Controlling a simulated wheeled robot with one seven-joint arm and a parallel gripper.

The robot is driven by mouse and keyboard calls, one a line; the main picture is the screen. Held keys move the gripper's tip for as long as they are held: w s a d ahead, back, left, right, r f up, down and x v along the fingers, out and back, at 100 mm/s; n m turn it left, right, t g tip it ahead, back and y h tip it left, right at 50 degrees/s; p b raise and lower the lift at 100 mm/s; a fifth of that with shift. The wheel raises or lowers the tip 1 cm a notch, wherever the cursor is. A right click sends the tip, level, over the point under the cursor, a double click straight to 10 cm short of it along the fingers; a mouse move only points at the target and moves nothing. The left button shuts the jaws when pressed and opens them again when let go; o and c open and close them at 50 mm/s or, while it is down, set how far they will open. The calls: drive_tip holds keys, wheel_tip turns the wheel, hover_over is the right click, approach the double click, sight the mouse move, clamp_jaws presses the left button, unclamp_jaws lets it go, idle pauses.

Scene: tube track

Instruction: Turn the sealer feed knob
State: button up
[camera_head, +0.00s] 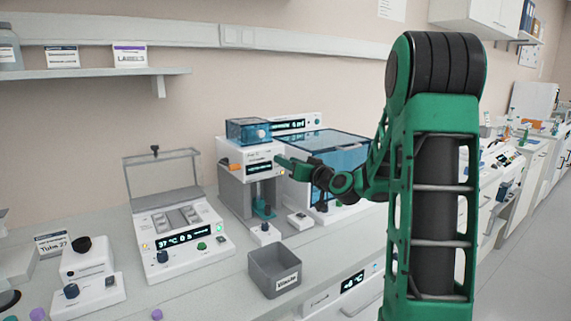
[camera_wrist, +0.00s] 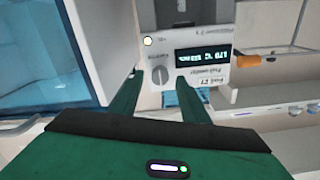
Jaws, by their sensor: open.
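The sealer (camera_head: 234,190) is a white upright machine with a blue clear top and a lit display, left of my gripper (camera_head: 281,162) in the head view. In the wrist view the sealer's front panel (camera_wrist: 215,72) appears upside down, with a lit temperature display. Its grey knob (camera_wrist: 159,76) sits on this panel below a small lit lamp. My gripper (camera_wrist: 160,82) is open, with one green finger on each side of the knob in the picture. I cannot tell whether the fingers touch it. The knob is not clearly visible in the head view.
A blue-windowed enclosure (camera_head: 335,150) stands just right of the sealer. An instrument with a raised clear lid (camera_head: 160,172) stands to its left. A grey open bin (camera_head: 275,271) is at the bench front. An orange part (camera_wrist: 248,61) sticks out beside the panel.

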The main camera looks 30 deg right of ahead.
drive_tip(key=shift+w, duration=0.7)
clamp_jaws()
drive_tip(key=shift+m, duration=0.4)
drive_tip(key=shift+s+d+f+m, duration=0.1)
drive_tip(key=shift+f+m, duration=0.05)
drive_tip(key=shift+m, duration=4.05)
drive_tip(key=shift+f+m, duration=0.1)
drive_tip(key=shift+m, duration=4.1)
